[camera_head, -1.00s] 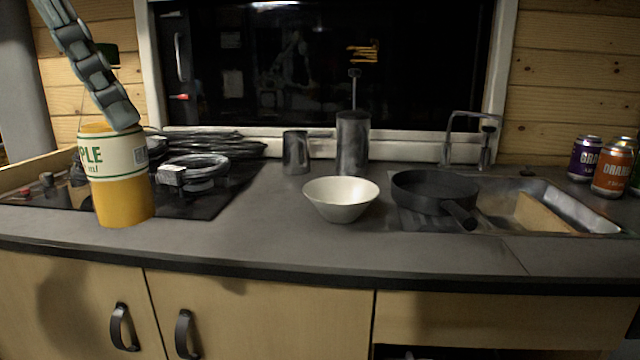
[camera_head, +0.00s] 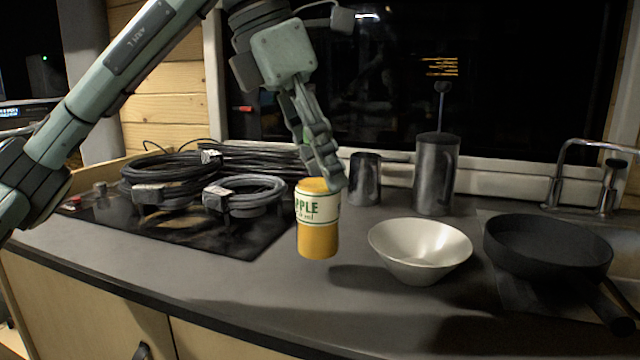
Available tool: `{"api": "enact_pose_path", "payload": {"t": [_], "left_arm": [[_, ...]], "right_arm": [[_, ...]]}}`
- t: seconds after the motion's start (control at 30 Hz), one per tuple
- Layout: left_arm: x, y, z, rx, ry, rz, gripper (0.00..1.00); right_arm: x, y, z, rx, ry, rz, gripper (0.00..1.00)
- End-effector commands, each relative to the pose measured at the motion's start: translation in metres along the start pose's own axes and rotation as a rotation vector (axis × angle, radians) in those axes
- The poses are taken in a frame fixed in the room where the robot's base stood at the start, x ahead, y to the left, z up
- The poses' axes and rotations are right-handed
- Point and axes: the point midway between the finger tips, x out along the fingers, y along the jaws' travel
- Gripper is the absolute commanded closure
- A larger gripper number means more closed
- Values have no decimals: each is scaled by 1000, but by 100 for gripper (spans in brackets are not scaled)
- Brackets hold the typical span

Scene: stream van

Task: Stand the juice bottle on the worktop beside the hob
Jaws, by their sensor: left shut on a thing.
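The juice bottle (camera_head: 318,238) is a yellow-orange cylinder with a white label reading "PPLE". It is upright, in front of the right edge of the black hob (camera_head: 190,228). My left gripper (camera_head: 330,178) is shut on its upper part and comes down from above. My right gripper is not in view.
Coiled black cables (camera_head: 170,175) and a grey coil (camera_head: 245,192) lie on the hob. A white bowl (camera_head: 420,250) stands close right of the bottle, with a dark pan (camera_head: 548,245) beyond. A metal mug (camera_head: 365,180) and a tall canister (camera_head: 436,172) stand behind. The worktop's front strip is clear.

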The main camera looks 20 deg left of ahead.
Motion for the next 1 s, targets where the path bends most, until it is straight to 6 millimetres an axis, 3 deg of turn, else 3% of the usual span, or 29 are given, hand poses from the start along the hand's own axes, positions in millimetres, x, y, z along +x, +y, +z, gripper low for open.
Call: {"api": "enact_pose_path", "payload": {"t": [0.2, 0.63, 0.67, 0.8, 1.0], "left_arm": [[27, 1, -13, -3, -1, 1, 100], [31, 0, -14, -2, -2, 1, 100], [31, 0, -14, -2, -1, 1, 55], [31, 0, -14, -2, -1, 0, 38], [31, 0, -14, -2, -1, 0, 38]], "right_arm": [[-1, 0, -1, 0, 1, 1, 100], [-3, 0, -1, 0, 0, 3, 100], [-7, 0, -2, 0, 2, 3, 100], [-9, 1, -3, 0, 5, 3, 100], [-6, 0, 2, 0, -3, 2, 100]]}}
